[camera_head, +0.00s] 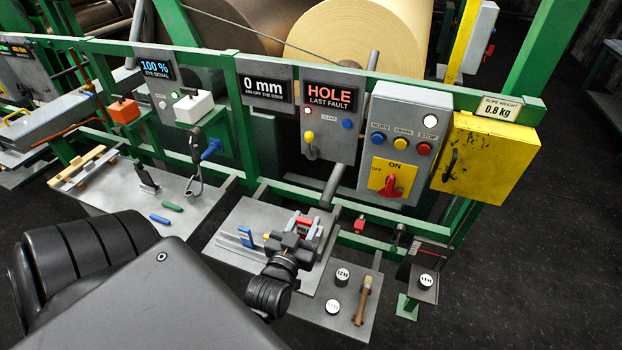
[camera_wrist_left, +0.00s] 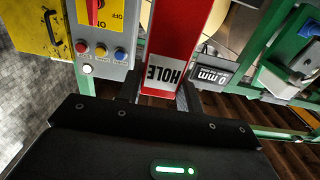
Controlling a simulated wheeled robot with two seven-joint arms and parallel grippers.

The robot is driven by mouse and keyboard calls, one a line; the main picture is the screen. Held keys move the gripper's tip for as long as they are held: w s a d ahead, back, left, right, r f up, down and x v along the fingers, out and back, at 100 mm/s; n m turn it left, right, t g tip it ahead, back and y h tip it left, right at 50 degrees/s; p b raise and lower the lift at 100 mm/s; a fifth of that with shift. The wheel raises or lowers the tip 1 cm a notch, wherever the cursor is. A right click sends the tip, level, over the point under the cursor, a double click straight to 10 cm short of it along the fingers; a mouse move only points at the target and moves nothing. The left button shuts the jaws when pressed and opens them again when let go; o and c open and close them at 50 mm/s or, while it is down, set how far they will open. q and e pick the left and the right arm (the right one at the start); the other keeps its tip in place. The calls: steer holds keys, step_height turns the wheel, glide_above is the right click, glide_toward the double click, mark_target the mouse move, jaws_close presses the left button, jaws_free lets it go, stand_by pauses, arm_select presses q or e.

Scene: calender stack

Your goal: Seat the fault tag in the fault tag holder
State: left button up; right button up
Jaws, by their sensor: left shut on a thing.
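The fault tag is a red plate with a white label reading HOLE (camera_wrist_left: 168,75). In the wrist view it stands upside down between the two fingers of my left gripper (camera_wrist_left: 160,92), which is shut on it. In the head view my left gripper (camera_head: 306,232) is over the grey bench plate, and a bit of the red tag (camera_head: 304,222) shows at its fingers. A blue tag (camera_head: 246,236) stands in a low grey rack (camera_head: 232,244) to the left of the gripper. I cannot tell which part is the fault tag holder. My right gripper is not in view.
Behind the gripper stands a panel (camera_head: 330,90) reading HOLE, LAST FAULT. A grey button box (camera_head: 397,112) and a yellow cabinet (camera_head: 486,160) are to its right. A brush (camera_head: 362,300) and weights (camera_head: 342,277) lie on a plate at the front right.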

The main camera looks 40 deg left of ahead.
arm_select(q)
steer(key=w+a+f+b, duration=0.6)
steer(key=w+f+b, duration=0.2)
steer(key=w+b, duration=0.2)
steer(key=shift+a+f, duration=0.15)
steer(key=shift+f, duration=0.1)
steer(key=shift+f, duration=0.1)
steer(key=f+b, duration=0.2)
steer(key=b, duration=0.1)
steer(key=f+b, duration=0.1)
steer(key=b, duration=0.1)
steer(key=shift+w+a+f, duration=0.2)
steer(key=shift+w+f, duration=0.15)
steer(key=shift+f, duration=0.1)
